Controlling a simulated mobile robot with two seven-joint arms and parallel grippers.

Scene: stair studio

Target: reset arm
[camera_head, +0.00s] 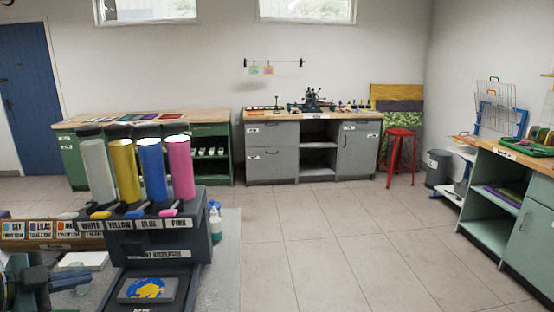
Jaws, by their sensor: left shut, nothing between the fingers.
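My left gripper (72,279) is at the lower left, its dark arm coming in from the left edge. It is shut and empty. It is in front of a white flat item on the grey bench and left of the dark pigment dispenser (190,245). I cannot tell its exact gap to either. My right gripper is not in view.
The dispenser holds white, yellow, blue and pink cylinders and a plate with a blue and yellow patch (148,290). A spray bottle (215,222) stands beside it. A grey cabinet (272,165), red stool (399,150) and green shelf unit (490,195) stand beyond. The floor is clear.

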